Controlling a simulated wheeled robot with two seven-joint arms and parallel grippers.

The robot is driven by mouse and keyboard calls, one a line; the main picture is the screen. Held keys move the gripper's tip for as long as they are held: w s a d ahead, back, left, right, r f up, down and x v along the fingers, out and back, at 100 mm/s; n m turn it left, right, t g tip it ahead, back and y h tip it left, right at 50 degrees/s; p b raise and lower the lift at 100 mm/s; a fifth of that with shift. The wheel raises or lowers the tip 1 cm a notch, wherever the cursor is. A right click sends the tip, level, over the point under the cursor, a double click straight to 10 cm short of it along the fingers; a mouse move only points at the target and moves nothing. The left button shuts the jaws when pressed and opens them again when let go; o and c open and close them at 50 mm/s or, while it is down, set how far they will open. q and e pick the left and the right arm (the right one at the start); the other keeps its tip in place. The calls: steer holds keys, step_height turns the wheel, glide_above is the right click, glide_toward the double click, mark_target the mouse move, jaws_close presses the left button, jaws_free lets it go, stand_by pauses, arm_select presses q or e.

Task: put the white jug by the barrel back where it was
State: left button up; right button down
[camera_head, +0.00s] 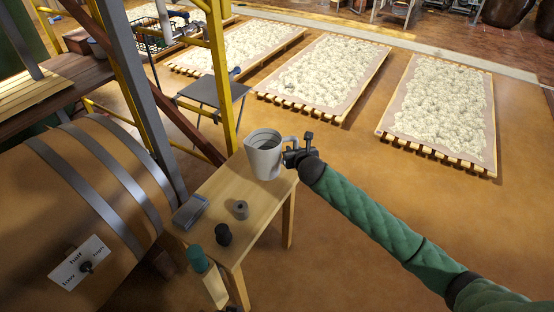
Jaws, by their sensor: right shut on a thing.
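The white jug (264,158) is upright at the far end of a small wooden table (212,200), its handle on the right. I cannot tell whether its base touches the tabletop. My right gripper (292,157) is shut on the jug at its handle side, with the green-sleeved arm reaching in from the lower right. The barrel (75,205), brown with grey hoops, lies on its side left of the table. My left gripper is not in view.
On the table stand a small grey cylinder (240,210), a black cylinder (223,234) and a grey flat case (190,211). A teal-capped bottle (197,259) is by its near edge. Yellow posts (219,75) rise behind the table. The floor (340,225) to the right is open, below white-filled pallets (325,75).

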steer(key=shift+w+a+f, duration=0.75)
steer(key=shift+w+f, duration=0.1)
steer(key=shift+f, duration=0.5)
steer(key=shift+w+a+f, duration=0.75)
steer(key=shift+w+f, duration=0.1)
steer(key=shift+f, duration=0.5)
steer(key=shift+w+a+f, duration=0.75)
steer(key=shift+w+f, duration=0.1)
steer(key=shift+f, duration=0.5)
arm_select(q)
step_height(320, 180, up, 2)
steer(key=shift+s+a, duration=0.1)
arm_select(e)
steer(key=c, duration=1.3)
jaws_free()
steer(key=shift+f, duration=0.1)
steer(key=shift+c, duration=0.2)
